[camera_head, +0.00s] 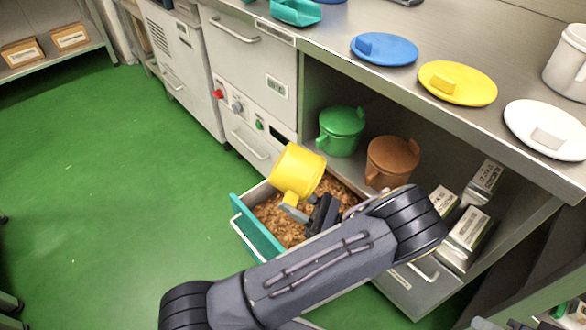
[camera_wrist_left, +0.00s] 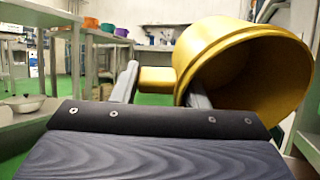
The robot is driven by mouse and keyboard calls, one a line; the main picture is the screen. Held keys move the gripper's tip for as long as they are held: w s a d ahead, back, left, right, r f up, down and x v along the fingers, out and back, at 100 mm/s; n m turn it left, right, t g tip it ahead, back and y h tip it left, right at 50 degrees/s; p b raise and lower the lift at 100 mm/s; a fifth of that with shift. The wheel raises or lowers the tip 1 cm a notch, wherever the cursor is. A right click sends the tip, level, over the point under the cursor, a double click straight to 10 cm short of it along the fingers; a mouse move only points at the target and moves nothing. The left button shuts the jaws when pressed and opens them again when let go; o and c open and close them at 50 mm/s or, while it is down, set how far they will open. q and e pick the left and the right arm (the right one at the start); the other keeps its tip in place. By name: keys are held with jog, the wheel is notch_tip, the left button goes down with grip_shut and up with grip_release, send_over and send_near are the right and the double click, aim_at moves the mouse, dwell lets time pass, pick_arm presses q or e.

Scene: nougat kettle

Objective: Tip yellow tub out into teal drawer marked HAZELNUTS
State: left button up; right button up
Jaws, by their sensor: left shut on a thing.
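The yellow tub (camera_head: 298,170) is tilted well over, above the open drawer with the teal front (camera_head: 257,232). The drawer is pulled out under the counter and holds a layer of brown nut-like pieces (camera_head: 285,222). The drawer's marking does not show. My left gripper (camera_head: 291,211) is shut on the tub's handle, which also shows in the left wrist view (camera_wrist_left: 157,80). There the tub (camera_wrist_left: 255,65) lies on its side, and the part of its inside that shows looks empty. My right gripper is not in view.
Blue (camera_head: 392,50), yellow (camera_head: 457,83) and white (camera_head: 546,130) lids lie on the steel counter above. The green floor at left is clear.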

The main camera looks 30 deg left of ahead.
aim_at(293, 177)
pick_arm(q)
notch_tip(293, 177, up, 5)
jog(key=h+p, duration=0.7)
jog(key=t+h+p, duration=0.1)
jog(key=h+p, duration=0.5)
jog(key=p, duration=0.2)
jog(key=shift+a+n+h, duration=0.1)
jog(key=shift+n+h, duration=0.3)
jog(key=h, duration=0.1)
jog(key=t+h+p, duration=0.1)
jog(key=h, duration=0.1)
jog(key=shift+a+r+h, duration=0.1)
jog(key=shift+r+h, duration=0.2)
jog(key=h+p, duration=0.1)
jog(key=h, duration=0.1)
jog(key=r+h+p, duration=0.1)
jog(key=h+p, duration=0.1)
jog(key=shift+t, duration=0.3)
jog(key=shift+h+p, duration=0.4)
jog(key=shift+h, duration=0.1)
jog(key=shift+d+f, duration=0.2)
